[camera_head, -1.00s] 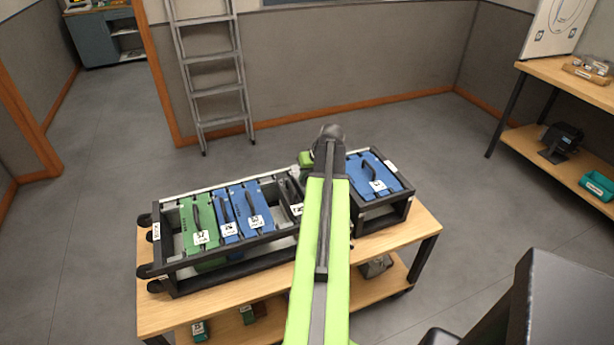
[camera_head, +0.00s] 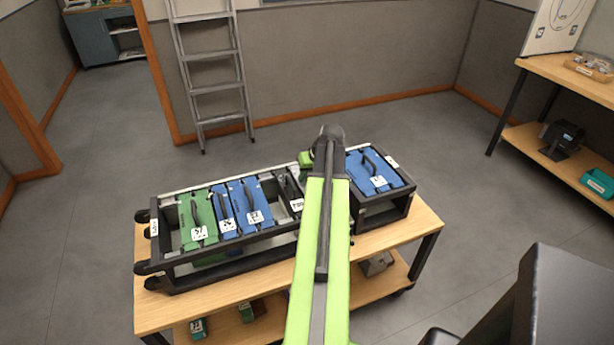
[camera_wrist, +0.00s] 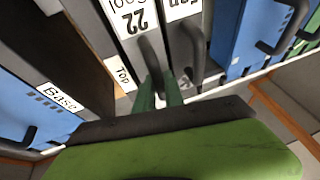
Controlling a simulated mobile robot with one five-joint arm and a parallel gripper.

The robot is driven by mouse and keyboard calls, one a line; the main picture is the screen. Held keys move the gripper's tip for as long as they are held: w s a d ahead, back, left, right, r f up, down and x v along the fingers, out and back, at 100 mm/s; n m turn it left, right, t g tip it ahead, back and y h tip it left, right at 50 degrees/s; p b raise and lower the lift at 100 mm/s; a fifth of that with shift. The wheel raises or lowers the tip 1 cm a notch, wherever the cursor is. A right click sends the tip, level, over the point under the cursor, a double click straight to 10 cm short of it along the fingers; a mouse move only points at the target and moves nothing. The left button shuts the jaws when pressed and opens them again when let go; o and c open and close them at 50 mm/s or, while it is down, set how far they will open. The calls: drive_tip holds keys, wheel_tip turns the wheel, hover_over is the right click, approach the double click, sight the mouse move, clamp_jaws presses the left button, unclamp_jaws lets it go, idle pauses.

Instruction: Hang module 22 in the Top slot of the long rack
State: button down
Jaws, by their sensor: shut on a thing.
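In the wrist view, module 22 (camera_wrist: 128,22) is a dark grey panel with a white label and a dark handle (camera_wrist: 152,62). My gripper (camera_wrist: 160,92) is shut on that handle. The Top label (camera_wrist: 122,73) is on the rack edge beside the module's handle end. Module 22 lies right beside the Fan module (camera_wrist: 190,45); I cannot tell whether it is fully seated. In the head view, the long rack (camera_head: 215,262) stands on the left of the bench, and my arm hides module 22 and the rack's right end.
The long rack holds a green module (camera_head: 197,217), blue modules (camera_head: 250,203) and the dark Fan module, with an empty gap left of it. A short rack (camera_head: 385,212) with a blue module (camera_head: 372,172) stands close by on the right; its Base label (camera_wrist: 60,96) shows. The wooden bench (camera_head: 415,235) carries both.

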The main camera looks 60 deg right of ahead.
drive_tip(key=shift+f, duration=0.15)
drive_tip(key=c, duration=1.3)
unclamp_jaws()
drive_tip(key=shift+c, duration=0.2)
drive_tip(key=p+v, duration=1.5)
drive_tip(key=v, duration=0.2)
drive_tip(key=shift+r+p, duration=0.3)
drive_tip(key=shift+p, duration=0.05)
wheel_tip(320, 180, up, 7)
drive_tip(key=p, duration=0.7)
